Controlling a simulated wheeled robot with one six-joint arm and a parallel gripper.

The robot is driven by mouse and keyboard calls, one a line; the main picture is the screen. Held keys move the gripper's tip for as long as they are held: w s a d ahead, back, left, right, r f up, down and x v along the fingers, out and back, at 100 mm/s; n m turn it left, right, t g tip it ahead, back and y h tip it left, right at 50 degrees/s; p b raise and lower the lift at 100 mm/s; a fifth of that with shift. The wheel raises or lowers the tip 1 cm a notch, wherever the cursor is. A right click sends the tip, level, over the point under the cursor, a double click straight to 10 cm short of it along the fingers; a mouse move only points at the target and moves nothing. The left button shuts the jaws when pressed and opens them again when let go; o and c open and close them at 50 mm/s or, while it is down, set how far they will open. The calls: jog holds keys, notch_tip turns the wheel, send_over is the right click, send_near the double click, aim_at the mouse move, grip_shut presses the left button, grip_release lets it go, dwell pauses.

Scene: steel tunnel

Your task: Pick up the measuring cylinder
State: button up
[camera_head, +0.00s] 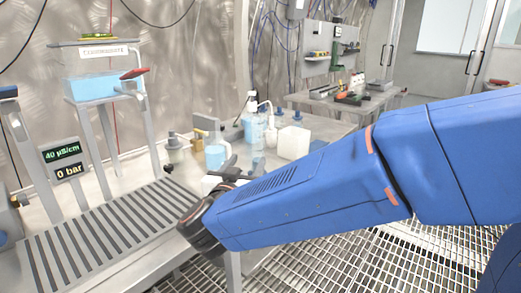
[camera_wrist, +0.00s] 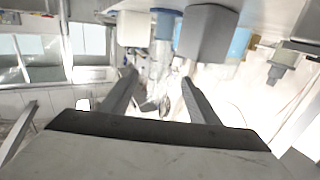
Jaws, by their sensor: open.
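My arm hides part of the bench in the head view.
A wash bottle (camera_head: 254,132) and a white block (camera_head: 293,142) stand to the right. A ribbed drain area (camera_head: 110,230) lies clear at the left front, beside a stand with a display (camera_head: 66,162).

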aim_at(256, 148)
jog(key=w, duration=0.3)
jog(key=w+d, duration=0.1)
jog(key=w, duration=0.2)
jog(key=w+d, duration=0.1)
jog(key=w, duration=0.3)
jog(key=shift+w+d+r, duration=0.15)
jog(key=shift+w+d, duration=0.05)
jog(key=shift+w, duration=0.75)
jog(key=shift+w+d+r, duration=0.1)
jog(key=shift+w+d, duration=0.1)
jog(key=shift+w, duration=0.75)
jog(key=shift+w+d+r, duration=0.15)
jog(key=shift+w+d, duration=0.05)
jog(key=shift+w, duration=0.75)
jog(key=shift+c, duration=0.2)
jog(key=c, duration=1.1)
notch_tip(256, 148, up, 10)
